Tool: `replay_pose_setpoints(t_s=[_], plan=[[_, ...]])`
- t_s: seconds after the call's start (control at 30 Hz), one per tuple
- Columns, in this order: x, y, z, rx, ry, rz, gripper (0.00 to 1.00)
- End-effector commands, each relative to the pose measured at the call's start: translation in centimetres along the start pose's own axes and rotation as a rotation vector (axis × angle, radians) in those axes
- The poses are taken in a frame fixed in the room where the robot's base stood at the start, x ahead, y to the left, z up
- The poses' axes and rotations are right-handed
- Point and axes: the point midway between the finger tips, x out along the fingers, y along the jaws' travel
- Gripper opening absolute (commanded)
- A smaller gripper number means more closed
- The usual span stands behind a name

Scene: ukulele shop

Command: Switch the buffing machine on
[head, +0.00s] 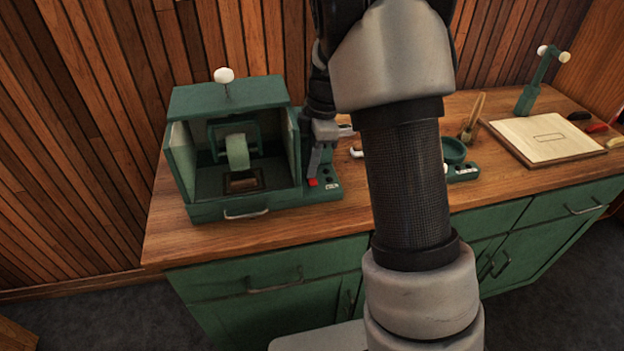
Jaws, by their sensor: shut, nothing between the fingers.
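The buffing machine (228,97) is a green box with an open front at the left end of the bench. A pale green wheel (238,152) sits inside it. A white knob (224,75) stands on its top. A low control panel (327,190) extends from its right side and carries a red switch (312,183) and dark buttons. My gripper (314,172) points down at this panel, shut and empty. Its tips are right at the red switch; I cannot tell whether they touch it. The gripper and arm hide part of the machine's right side.
The wooden bench (190,240) has green cabinets below. Right of my arm are a small green device (462,170), a brush-like tool (472,118), a pale board (535,138) and a green stand (527,98). A wood-panelled wall stands close behind.

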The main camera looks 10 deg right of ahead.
Motion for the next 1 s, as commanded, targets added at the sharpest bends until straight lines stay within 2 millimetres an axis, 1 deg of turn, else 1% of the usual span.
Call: replay_pose_setpoints(t_s=[0.13, 0.33, 1.0], plan=[[0.3, -0.1, 0.0, 0.000, 0.000, -0.002, 0.00], [-0.3, -0.1, -0.1, 0.000, 0.001, -0.003, 0.00], [-5.7, 0.0, -0.8, 0.001, 0.001, 0.000, 0.00]])
